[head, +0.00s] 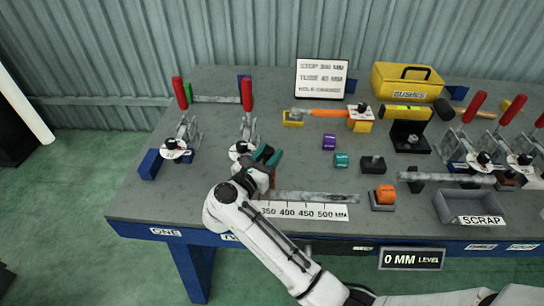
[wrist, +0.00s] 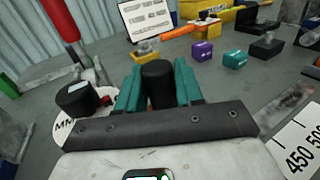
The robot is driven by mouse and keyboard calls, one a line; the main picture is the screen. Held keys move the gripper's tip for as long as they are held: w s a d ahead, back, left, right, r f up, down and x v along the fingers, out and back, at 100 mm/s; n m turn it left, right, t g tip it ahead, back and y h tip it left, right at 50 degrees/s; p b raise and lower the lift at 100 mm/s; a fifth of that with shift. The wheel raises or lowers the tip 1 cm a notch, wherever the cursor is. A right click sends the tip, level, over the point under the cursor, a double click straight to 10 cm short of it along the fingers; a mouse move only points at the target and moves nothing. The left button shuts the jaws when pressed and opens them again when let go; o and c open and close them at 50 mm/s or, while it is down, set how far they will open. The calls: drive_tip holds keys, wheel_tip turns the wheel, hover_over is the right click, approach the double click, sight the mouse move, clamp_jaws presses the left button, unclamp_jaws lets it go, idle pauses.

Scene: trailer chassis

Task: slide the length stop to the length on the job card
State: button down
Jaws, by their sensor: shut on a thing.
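My gripper (head: 266,156) is over the left end of the length scale (head: 318,212), its teal fingers shut on a dark cylindrical knob. In the wrist view the knob (wrist: 158,88), apparently the length stop's, stands between the two fingers. The stop's body and its exact reading are hidden by my gripper and arm. The visible scale marks read 350, 400, 450 and 500 MM. A grey rail (head: 315,196) runs along the scale. The job card (head: 321,78) stands at the back; its top line starts with STOP, but the number is too blurred to read surely.
Red-handled toggle clamps (head: 184,125) stand left, one close beside my gripper, with more at right. Purple (head: 329,142) and teal (head: 341,160) blocks lie behind the rail. The rail's right side looks clear.

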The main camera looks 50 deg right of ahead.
drive_tip(key=c, duration=0.9)
unclamp_jaws()
drive_tip(key=shift+o, duration=0.2)
drive_tip(key=shift+r, duration=0.1)
